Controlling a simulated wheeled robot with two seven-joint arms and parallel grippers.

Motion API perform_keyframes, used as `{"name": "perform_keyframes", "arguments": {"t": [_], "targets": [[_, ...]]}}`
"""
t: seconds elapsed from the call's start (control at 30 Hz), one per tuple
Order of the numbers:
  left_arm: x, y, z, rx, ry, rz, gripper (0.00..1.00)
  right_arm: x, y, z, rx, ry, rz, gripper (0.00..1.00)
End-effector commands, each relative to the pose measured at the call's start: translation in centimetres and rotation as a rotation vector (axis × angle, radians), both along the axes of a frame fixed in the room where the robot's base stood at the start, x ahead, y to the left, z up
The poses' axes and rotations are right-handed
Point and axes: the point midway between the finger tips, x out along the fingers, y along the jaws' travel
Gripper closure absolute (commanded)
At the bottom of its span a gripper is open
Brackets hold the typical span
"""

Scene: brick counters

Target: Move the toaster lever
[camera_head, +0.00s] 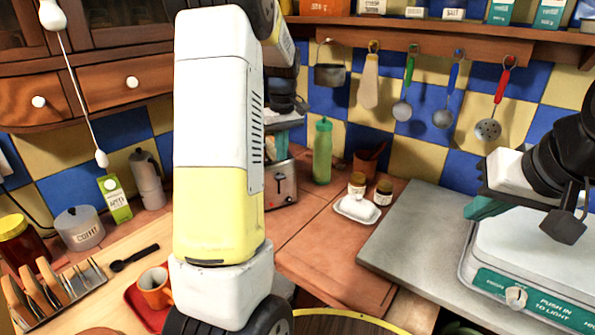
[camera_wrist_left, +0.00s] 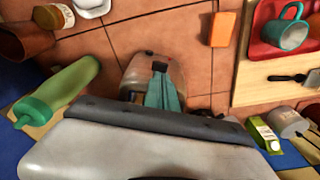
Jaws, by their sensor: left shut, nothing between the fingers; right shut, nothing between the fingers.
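The metal toaster (camera_head: 283,188) stands on the tiled counter beside my white and yellow left arm, which hides its left part. In the left wrist view the toaster (camera_wrist_left: 138,72) is partly covered by my gripper. A small dark lever (camera_wrist_left: 160,67) shows on it, just beyond the fingertips. My left gripper (camera_head: 284,122) is over the toaster's top in the head view. Its teal fingers are shut and empty (camera_wrist_left: 163,88), close to the lever; I cannot tell whether they touch it. My right gripper (camera_head: 484,207) is shut and empty, far right, above a white appliance.
A green bottle (camera_head: 322,152) stands just right of the toaster. Jars (camera_head: 383,192) and a white butter dish (camera_head: 357,209) are further right. An orange mug (camera_head: 155,287) on a red tray is at lower left. Utensils hang on the back wall. Tiles before the toaster are clear.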

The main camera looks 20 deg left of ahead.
Motion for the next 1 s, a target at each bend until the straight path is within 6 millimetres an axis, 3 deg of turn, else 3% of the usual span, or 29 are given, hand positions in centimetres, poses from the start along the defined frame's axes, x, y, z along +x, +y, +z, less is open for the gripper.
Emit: {"name": "perform_keyframes", "arguments": {"t": [0.4,1.0], "targets": [[0.3,0.3,-4.9,0.0,0.001,0.0,1.0,0.0,0.0,0.0,0.0,0.0,0.0,1.0],[0.3,0.4,-6.1,-0.001,0.002,-0.001,1.0,0.0,0.0,0.0,0.0,0.0,0.0,1.0]]}}
